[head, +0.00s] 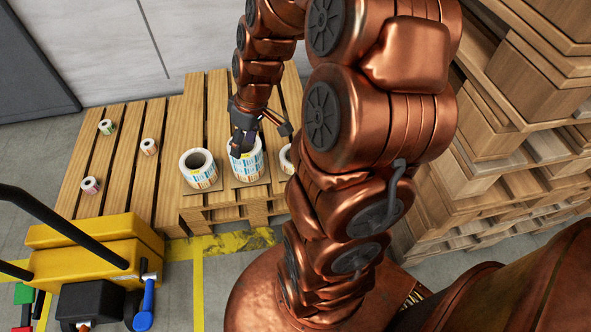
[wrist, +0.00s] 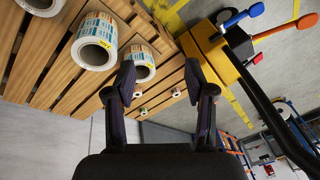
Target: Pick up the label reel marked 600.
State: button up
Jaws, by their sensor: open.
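Three large label reels with coloured print stand on the wooden pallet: a left reel (head: 199,178), a middle reel (head: 247,170) and a right reel (head: 286,160) partly hidden by my arm. The wrist view shows the left reel (wrist: 146,70), the middle reel (wrist: 98,52) and the right reel (wrist: 42,10) cut by the top edge. I cannot read any number, so I cannot tell which is marked 600. My gripper (head: 262,137) is open and empty, overlapping the middle reel's top in the head view. In the wrist view its fingers (wrist: 160,76) are apart with no reel between them.
Several small reels, one here (head: 149,147), lie on the pallet (head: 128,165) to the left. A yellow machine with a black handle (head: 95,250) stands at the front left. Stacked wood and boxes (head: 500,150) rise at the right. A wall is behind the pallet.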

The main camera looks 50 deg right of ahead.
jog(key=w+d+f+t+b, duration=0.25)
jog(key=d+f+b, duration=0.7)
jog(key=f, duration=0.75)
jog(key=h+b, duration=0.1)
jog(key=b, duration=0.4)
send_over(290, 167)
jog(key=s+d, duration=0.2)
notch_tip(290, 167, down, 12)
jog(key=shift+s+a+r, duration=0.1)
jog(key=shift+s+a, duration=0.05)
jog(key=shift+h, duration=0.3)
jog(key=shift+b+x, duration=1.25)
jog(key=shift+x, duration=2.5)
jog(key=shift+a+r, duration=0.15)
grip_shut()
